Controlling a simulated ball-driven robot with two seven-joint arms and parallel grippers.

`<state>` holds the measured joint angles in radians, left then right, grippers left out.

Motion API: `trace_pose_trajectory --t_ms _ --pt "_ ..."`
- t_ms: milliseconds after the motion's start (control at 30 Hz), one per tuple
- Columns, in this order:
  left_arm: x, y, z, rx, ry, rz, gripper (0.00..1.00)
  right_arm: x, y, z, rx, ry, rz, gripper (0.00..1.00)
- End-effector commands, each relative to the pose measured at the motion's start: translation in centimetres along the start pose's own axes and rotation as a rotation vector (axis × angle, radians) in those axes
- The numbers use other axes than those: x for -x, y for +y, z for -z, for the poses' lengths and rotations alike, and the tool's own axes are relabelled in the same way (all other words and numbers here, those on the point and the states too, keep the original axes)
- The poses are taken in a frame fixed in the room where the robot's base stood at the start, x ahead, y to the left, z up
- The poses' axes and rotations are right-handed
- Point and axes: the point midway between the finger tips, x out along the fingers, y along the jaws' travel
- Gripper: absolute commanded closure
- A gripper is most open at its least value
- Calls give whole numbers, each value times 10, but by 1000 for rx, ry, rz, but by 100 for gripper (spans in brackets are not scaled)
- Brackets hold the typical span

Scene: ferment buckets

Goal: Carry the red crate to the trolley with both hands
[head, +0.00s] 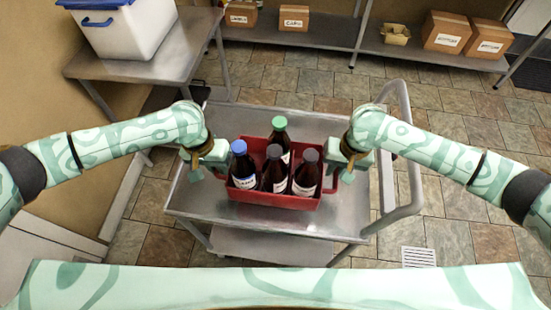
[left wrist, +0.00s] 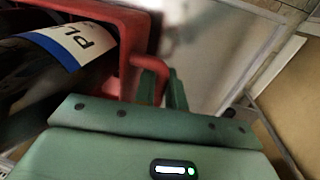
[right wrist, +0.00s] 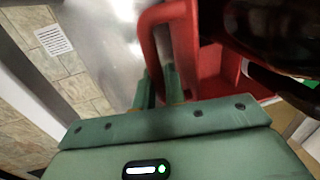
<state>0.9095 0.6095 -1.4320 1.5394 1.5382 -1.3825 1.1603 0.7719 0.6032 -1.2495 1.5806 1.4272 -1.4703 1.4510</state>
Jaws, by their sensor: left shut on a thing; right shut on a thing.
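The red crate (head: 275,199) holds several dark bottles, with blue, green and grey caps, and appears over the near part of the trolley's top (head: 330,235). I cannot tell whether it touches the metal surface. My left gripper (head: 215,168) is shut on the crate's left handle, which also shows as a red bar in the left wrist view (left wrist: 150,66). My right gripper (head: 342,172) is shut on the right handle, a red loop in the right wrist view (right wrist: 150,45). The crate looks about level. A bottle label (left wrist: 75,45) shows in the left wrist view.
A steel table (head: 140,65) with a white tub (head: 125,28) stands at the back left. A shelf (head: 340,38) with cardboard boxes (head: 446,32) runs along the back. The trolley's handle (head: 408,140) rises at its right. The trolley's top behind the crate is bare.

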Motion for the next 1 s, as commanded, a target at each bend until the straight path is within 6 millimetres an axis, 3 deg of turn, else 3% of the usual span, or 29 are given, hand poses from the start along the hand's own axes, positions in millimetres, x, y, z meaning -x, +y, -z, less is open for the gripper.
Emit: trace_pose_trajectory --t_ms 567,1000 --pt "-2 -2 1 0 1 2 100 -2 1 2 -1 3 0 100" --pt "-26 -6 0 1 -7 0 100 -25 6 1 -3 -5 -2 100"
